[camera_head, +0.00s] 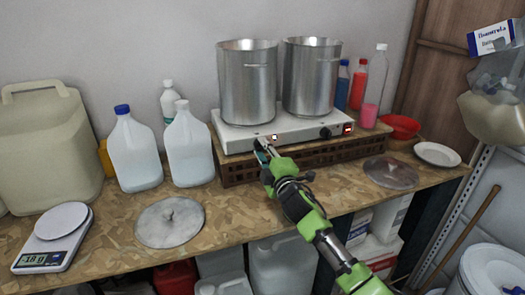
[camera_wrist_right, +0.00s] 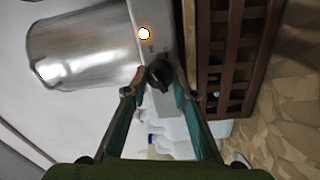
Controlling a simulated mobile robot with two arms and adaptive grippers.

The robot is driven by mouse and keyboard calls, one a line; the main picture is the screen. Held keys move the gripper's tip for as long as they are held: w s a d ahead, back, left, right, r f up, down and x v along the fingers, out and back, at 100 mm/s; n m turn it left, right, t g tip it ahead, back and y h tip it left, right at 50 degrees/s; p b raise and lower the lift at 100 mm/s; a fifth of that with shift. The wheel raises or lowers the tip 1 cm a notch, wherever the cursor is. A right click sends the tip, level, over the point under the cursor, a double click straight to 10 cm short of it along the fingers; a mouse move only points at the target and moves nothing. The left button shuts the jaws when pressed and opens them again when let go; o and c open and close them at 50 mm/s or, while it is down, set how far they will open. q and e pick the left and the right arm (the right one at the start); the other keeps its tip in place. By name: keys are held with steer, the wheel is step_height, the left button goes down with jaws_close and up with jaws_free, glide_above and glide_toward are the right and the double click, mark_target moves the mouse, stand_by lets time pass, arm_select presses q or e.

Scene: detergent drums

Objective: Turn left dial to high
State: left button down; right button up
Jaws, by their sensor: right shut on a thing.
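A white double hot plate (camera_head: 290,138) stands on a brown slatted crate (camera_head: 240,172). The left dial (camera_wrist_right: 160,74) is a black knob on its front panel, beside a glowing lamp (camera_wrist_right: 144,34). My right gripper (camera_head: 263,150) is at the left part of this panel and hides the dial in the head view. In the wrist view the fingers of my right gripper (camera_wrist_right: 160,88) are shut around the knob. The dial's pointer setting is too small to read. The right dial (camera_head: 325,132) is free, next to a red light (camera_head: 348,128). My left gripper is not in view.
Two steel pots (camera_head: 247,85) (camera_head: 311,80) stand on the plates. White jugs (camera_head: 135,152) and a scale (camera_head: 55,238) are at left. Lids lie on the bench at left (camera_head: 169,221) and right (camera_head: 391,172). Bottles, a red bowl (camera_head: 400,126) and a white plate (camera_head: 437,154) are at right.

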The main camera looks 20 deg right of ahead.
steer(key=o, duration=1.1)
steer(key=s, duration=1.2)
steer(key=shift+d+f, duration=0.35)
steer(key=shift+d, duration=0.05)
